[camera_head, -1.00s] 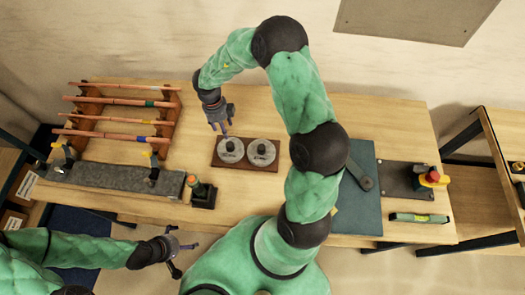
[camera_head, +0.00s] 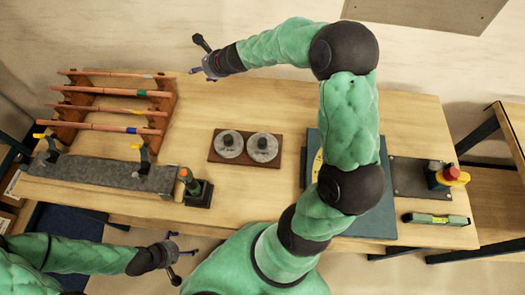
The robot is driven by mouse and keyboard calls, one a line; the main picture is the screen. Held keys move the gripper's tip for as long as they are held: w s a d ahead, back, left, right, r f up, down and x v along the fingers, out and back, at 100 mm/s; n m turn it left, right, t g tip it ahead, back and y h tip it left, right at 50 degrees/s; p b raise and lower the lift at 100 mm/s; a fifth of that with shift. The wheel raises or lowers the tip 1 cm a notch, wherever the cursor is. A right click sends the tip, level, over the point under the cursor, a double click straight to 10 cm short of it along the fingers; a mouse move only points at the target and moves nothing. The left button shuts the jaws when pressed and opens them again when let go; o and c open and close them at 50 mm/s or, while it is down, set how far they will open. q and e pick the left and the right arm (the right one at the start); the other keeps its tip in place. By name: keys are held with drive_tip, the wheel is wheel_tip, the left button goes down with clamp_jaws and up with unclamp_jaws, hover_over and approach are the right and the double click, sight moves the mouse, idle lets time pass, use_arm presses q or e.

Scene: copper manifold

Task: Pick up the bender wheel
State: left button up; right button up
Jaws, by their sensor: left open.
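Two round grey bender wheels with dark central knobs, the left one (camera_head: 229,144) and the right one (camera_head: 262,147), lie side by side on a brown wooden board (camera_head: 246,162) on the bench. My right gripper (camera_head: 197,57) hangs behind and left of the wheels, near the bench's back edge; its fingers look spread and nothing shows between them. My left gripper (camera_head: 180,253) is open and empty at the lower left, in front of the bench, well apart from the wheels.
A wooden rack (camera_head: 160,112) with copper pipes stands at the back left. In front of it are a grey stone block (camera_head: 100,178) with clamps and a small black stand (camera_head: 198,192). A blue mat (camera_head: 372,222), red button (camera_head: 450,174) and green level (camera_head: 437,219) are on the right. Bench around the board is clear.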

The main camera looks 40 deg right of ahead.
drive_tip(key=s+a+f+n+g+y+b, duration=0.2)
drive_tip(key=s+f+n+y+b, duration=0.15)
drive_tip(key=s, duration=0.25)
drive_tip(key=n+g+h+b, duration=0.3)
drive_tip(key=g+h+b, duration=0.15)
drive_tip(key=g, duration=0.25)
approach(262, 141)
drive_tip(key=shift+y, duration=0.4)
drive_tip(key=f, duration=0.1)
drive_tip(key=f+b, duration=0.1)
drive_tip(key=f, duration=0.1)
drive_tip(key=f+b, duration=0.1)
drive_tip(key=f, duration=0.1)
drive_tip(key=shift+w+d+f, duration=0.1)
drive_tip(key=shift+w+d, duration=0.1)
drive_tip(key=shift+w, duration=0.1)
drive_tip(key=shift+a+f+b, duration=0.2)
drive_tip(key=shift+f+b, duration=0.3)
drive_tip(key=shift+f, duration=0.8)
drive_tip(key=shift+a+f+b, duration=0.15)
drive_tip(key=shift+f+b, duration=0.3)
drive_tip(key=shift+f, duration=0.85)
drive_tip(key=shift+w+r, duration=0.1)
clamp_jaws()
